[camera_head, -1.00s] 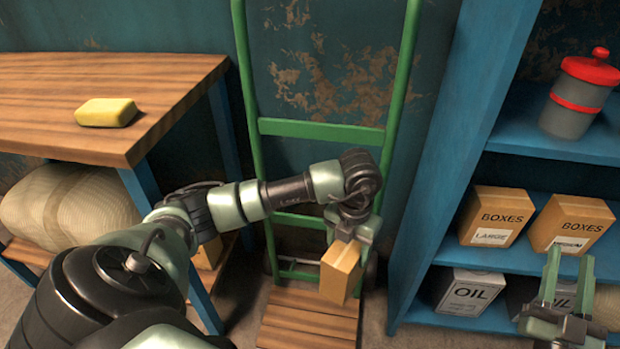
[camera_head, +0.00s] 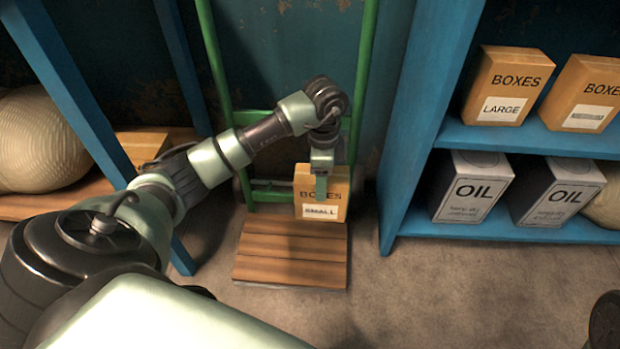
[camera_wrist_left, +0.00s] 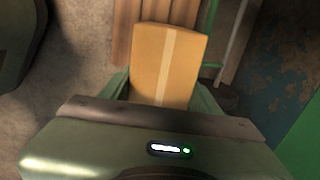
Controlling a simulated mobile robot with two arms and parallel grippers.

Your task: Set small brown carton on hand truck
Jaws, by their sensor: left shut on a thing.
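The small brown carton (camera_head: 334,208), labelled "BOXES SMALL", is upright in my left gripper (camera_head: 321,188), which is shut on it. The wrist view shows the carton (camera_wrist_left: 166,65) with a pale tape strip between the fingers. The hand truck has a green frame and a slatted wooden base (camera_head: 288,269). The carton is at the rear right of this base, in front of the green frame; I cannot tell whether it touches the wood. My right gripper is not in view.
A blue shelf (camera_head: 560,143) on the right holds larger cartons (camera_head: 508,85) and oil cans (camera_head: 470,187). A blue-legged table (camera_head: 75,95) stands at the left, with a beige sack (camera_head: 38,140) on its lower shelf. The front of the wooden base is clear.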

